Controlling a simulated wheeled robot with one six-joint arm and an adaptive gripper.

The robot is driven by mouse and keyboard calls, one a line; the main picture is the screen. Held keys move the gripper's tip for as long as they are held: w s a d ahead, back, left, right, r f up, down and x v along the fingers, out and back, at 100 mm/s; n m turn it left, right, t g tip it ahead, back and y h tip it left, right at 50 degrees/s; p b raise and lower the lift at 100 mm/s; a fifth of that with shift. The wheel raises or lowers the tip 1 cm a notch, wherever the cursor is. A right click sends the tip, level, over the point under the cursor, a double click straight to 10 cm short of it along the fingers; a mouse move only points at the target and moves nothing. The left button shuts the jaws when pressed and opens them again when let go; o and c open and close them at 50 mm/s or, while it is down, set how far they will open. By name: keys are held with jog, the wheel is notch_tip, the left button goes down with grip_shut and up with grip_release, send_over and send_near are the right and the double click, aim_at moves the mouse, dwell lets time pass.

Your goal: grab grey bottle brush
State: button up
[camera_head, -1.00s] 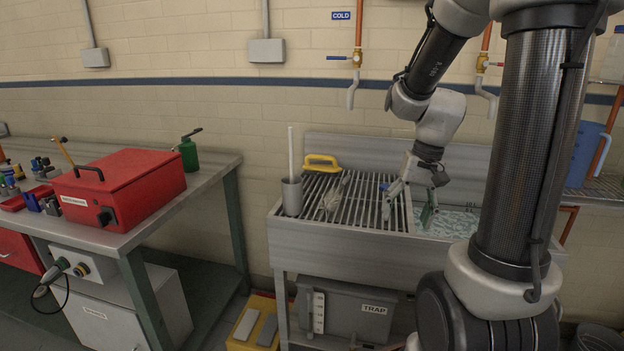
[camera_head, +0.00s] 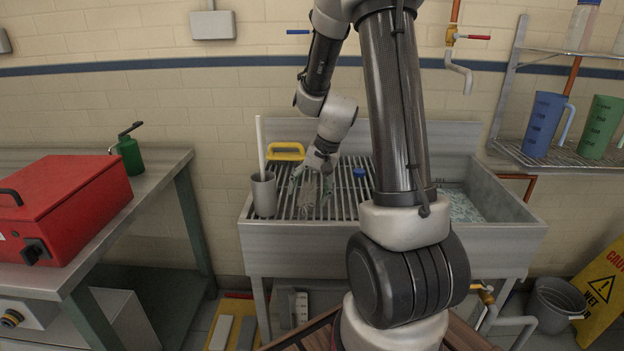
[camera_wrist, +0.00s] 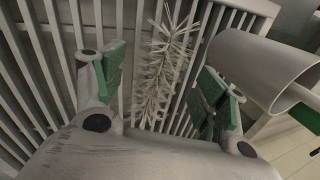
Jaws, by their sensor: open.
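The grey bottle brush (camera_wrist: 161,66) lies on the slatted drain rack in the wrist view, its bristles running between my two green-padded fingers. My gripper (camera_wrist: 158,85) is open, with one finger on each side of the brush and apart from it. In the head view my gripper (camera_head: 310,182) is low over the left half of the rack. The brush (camera_head: 309,196) shows there just in front of the fingers, partly hard to make out.
A grey cup (camera_head: 263,196) with a white rod stands left of the brush; its rim is close to the right finger in the wrist view. A yellow-handled item (camera_head: 286,151) lies behind. A blue-capped item (camera_head: 360,173) stands to the right. The basin (camera_head: 462,205) is further right.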

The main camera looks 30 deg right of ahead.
jog(key=shift+x, duration=1.1)
jog(key=shift+c, duration=0.2)
jog(key=c, duration=1.1)
